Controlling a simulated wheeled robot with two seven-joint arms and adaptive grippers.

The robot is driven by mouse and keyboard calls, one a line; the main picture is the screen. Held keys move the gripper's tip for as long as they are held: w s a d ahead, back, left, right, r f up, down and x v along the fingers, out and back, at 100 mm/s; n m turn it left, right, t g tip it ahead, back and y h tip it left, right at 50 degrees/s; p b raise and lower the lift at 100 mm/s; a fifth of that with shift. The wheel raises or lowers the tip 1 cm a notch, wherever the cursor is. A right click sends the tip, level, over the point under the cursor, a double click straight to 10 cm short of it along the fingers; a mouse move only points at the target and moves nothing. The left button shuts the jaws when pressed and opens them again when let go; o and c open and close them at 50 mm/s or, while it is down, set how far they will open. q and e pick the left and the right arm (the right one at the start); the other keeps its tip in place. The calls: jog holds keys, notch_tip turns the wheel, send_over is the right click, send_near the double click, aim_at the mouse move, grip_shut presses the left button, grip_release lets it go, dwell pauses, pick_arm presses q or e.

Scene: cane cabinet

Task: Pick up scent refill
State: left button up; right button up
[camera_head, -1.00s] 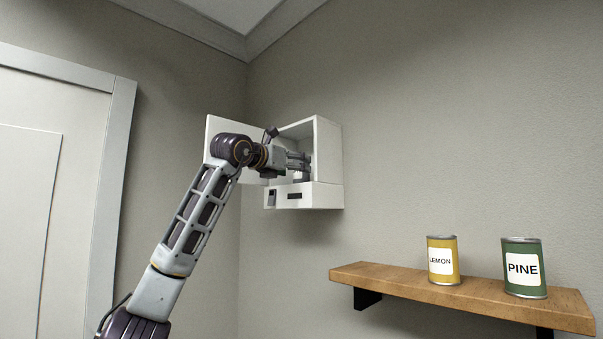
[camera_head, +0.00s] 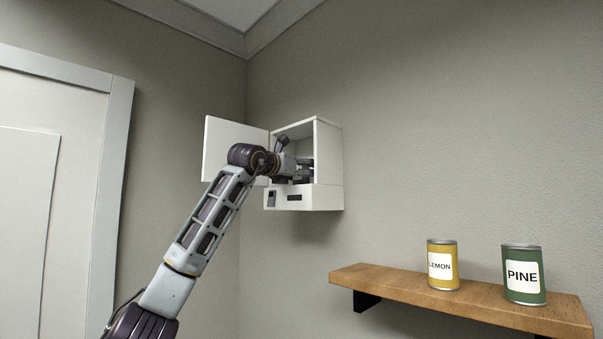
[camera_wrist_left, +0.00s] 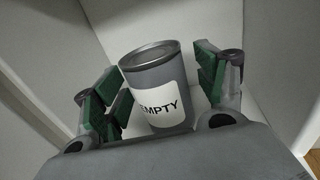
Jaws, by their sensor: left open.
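A yellow can labelled LEMON (camera_head: 442,265) and a green can labelled PINE (camera_head: 523,275) stand upright on the wooden shelf (camera_head: 385,283). A grey can labelled EMPTY (camera_wrist_left: 157,88) is inside the open white wall cabinet (camera_head: 328,150). My left gripper (camera_head: 302,168) reaches into the cabinet. In the left wrist view its green-padded fingers (camera_wrist_left: 160,92) are open, one on each side of the EMPTY can, with a gap visible at the right. The EMPTY can's lower part is hidden by the gripper body. My right gripper is not in view.
The cabinet door (camera_head: 228,145) is swung open to the left, beside my left wrist. The cabinet's side walls are close around the gripper. A white door (camera_head: 50,180) is at far left. Open space lies between the cabinet and the shelf.

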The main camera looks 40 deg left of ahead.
pick_arm(q)
jog(key=shift+c, duration=0.4)
jog(key=c, duration=1.1)
jog(key=shift+o, duration=0.2)
